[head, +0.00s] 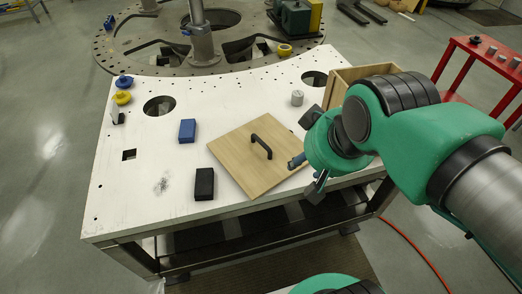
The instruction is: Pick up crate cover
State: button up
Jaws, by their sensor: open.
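The crate cover (238,167) is a flat, square light-wood board with a black handle (261,146) standing up at its middle. It lies flat on the white table, turned at an angle, near the front edge. My gripper (304,175) is open and empty at the cover's right side, with the green arm reaching in from the right. It is apart from the handle; whether a finger touches the board I cannot tell. The wooden crate (345,78) stands at the table's right, partly hidden behind my arm.
On the white table (140,195) are a blue block (187,131), a black block (204,184), a grey cylinder (297,98) and blue and yellow knobs (122,97) at the left edge. The table has round holes. A red cart (475,66) stands at right. The table's left front is clear.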

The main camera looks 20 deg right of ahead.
jog(key=w+r+n+g+p, duration=0.1)
jog(key=w+r+p, duration=0.1)
jog(key=w, duration=0.6)
jog(key=n+g+p, duration=0.3)
jog(key=g+p, duration=0.2)
jog(key=p, duration=0.2)
send_over(262, 141)
notch_tip(262, 141, down, 18)
jog(key=shift+r, duration=0.2)
jog(key=shift+f, duration=0.1)
jog(key=shift+d+f, duration=0.1)
jog(key=shift+f, duration=4.1)
jog(key=shift+f, duration=0.1)
